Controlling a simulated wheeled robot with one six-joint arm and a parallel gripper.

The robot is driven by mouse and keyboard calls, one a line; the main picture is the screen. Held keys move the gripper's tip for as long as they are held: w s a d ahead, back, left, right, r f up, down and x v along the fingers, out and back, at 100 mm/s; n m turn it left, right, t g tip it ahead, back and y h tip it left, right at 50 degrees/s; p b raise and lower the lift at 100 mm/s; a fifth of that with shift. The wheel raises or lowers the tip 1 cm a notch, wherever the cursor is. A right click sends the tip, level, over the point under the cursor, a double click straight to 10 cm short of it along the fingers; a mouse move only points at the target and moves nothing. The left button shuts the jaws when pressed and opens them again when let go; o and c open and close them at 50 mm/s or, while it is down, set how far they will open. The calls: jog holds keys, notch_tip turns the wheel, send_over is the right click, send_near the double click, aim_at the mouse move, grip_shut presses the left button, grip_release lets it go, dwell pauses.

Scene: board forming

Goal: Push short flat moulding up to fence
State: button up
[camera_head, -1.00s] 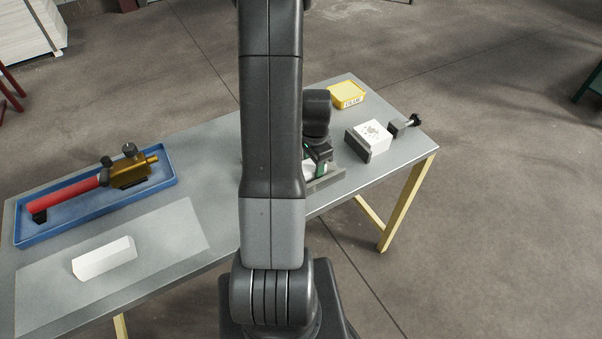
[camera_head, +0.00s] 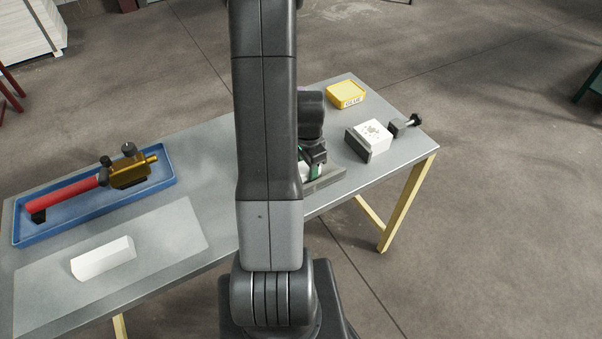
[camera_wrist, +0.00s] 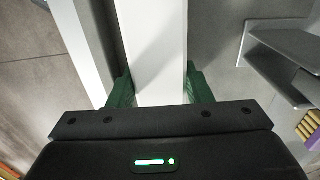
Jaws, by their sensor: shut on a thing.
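The short flat moulding (camera_wrist: 155,45) is a white strip that runs away from my gripper in the wrist view. My gripper (camera_wrist: 160,90) is shut on it, with a green finger on each side. The fence (camera_wrist: 80,45) is a light grey bar with a dark inner side, on the left of the moulding and nearly parallel to it. A dark strip shows between them; I cannot tell whether they touch. In the head view the fence (camera_head: 326,181) lies at the table's near edge, beside my gripper (camera_head: 310,165). My arm hides most of the moulding there.
The table (camera_head: 215,150) also bears a white block in a dark vice (camera_head: 374,136), a yellow tub (camera_head: 346,95) and a blue tray (camera_head: 60,226) holding a red tool. A white block (camera_head: 103,258) lies on a pale mat. Grey metal pieces (camera_wrist: 285,65) stand to the right in the wrist view.

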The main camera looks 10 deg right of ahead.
jog(key=shift+s+a, duration=0.2)
jog(key=shift+a, duration=0.3)
jog(key=shift+s+a, duration=0.15)
jog(key=shift+a, duration=0.3)
jog(key=o, duration=1.2)
notch_tip(320, 180, up, 14)
jog(key=shift+f, duration=0.1)
notch_tip(320, 180, down, 10)
jog(key=shift+f, duration=0.15)
dwell(0.5)
